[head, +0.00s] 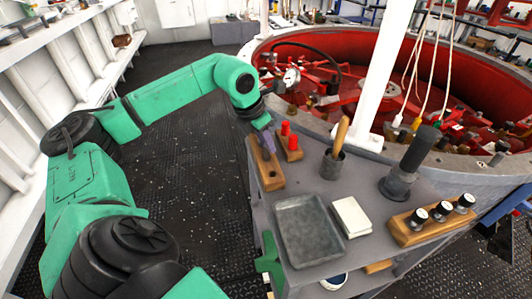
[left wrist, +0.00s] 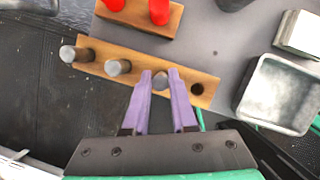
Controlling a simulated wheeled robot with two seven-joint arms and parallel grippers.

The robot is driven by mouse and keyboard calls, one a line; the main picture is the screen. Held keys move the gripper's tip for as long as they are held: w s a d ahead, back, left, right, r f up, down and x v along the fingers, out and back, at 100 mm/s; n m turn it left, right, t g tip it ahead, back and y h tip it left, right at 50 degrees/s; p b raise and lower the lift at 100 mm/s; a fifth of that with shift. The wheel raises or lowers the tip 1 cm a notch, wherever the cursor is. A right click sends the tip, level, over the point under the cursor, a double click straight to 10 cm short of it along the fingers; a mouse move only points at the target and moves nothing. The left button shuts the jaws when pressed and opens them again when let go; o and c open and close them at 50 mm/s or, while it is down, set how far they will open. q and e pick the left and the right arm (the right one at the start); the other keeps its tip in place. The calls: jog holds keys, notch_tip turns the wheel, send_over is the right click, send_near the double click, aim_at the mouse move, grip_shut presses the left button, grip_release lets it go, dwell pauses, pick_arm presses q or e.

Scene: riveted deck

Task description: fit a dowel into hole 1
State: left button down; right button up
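The wooden block (left wrist: 135,72) lies on the grey bench top, and in the head view it (head: 277,183) is at the bench's near left corner. In the left wrist view, a grey dowel (left wrist: 70,54) stands at the block's left end and another dowel (left wrist: 118,67) stands beside it. My left gripper (left wrist: 160,77), with purple fingers, is shut on a third dowel (left wrist: 160,83), at the block. An empty hole (left wrist: 197,88) is to its right. In the head view my left gripper (head: 262,143) hides part of the block. My right gripper is not in view.
A smaller block with red pegs (head: 288,142) stands close beyond the block. A grey tray (head: 308,230), a white pad (head: 351,217), a cup with a wooden handle (head: 332,165) and a block with black-and-white knobs (head: 432,223) occupy the bench. The aisle floor is clear.

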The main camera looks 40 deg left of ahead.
pick_arm(q)
jog(key=shift+r+p, duration=2.45)
jog(key=shift+r, duration=0.3)
jog(key=shift+f, duration=0.15)
